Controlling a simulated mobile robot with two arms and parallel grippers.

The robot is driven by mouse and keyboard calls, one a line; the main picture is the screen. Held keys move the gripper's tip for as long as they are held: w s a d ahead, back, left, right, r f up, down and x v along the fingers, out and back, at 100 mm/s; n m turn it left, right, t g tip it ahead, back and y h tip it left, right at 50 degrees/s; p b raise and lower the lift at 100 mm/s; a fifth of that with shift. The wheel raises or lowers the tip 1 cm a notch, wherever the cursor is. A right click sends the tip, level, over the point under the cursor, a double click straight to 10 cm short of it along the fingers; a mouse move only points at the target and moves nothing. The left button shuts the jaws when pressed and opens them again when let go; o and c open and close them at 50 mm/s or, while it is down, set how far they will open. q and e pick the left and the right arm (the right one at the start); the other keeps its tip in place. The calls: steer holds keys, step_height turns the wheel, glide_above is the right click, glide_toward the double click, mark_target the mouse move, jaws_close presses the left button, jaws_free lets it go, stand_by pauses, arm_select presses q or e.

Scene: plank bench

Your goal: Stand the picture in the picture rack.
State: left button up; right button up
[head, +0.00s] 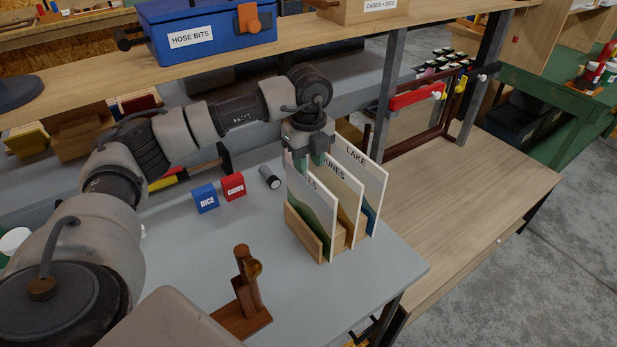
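The picture rack (302,239) is a light wooden slotted block on the grey bench top. Three thin upright pictures show in it. The nearest has green hills and a label ending in "LS" (319,208). Behind it are a tan one labelled as dunes (349,188) and a blue one labelled "LAKE" (372,184). My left gripper (309,161) points down at the top edge of the hills picture, with its greenish fingers on or around that edge. Whether they press on it is too small to tell. The hills picture's foot is down at the rack. My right gripper is not in view.
A blue "DICE" box (206,199), a red "CARDS" box (233,187) and a dark cylinder (269,178) lie left of the rack. A brown wooden stand (245,294) is in front. A shelf with a blue "HOSE BITS" bin (207,33) overhangs behind. The wooden surface at right is clear.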

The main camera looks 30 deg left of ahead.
arm_select(q)
step_height(320, 180, up, 6)
steer(key=shift+r+b, duration=0.2)
steer(key=shift+b, duration=0.2)
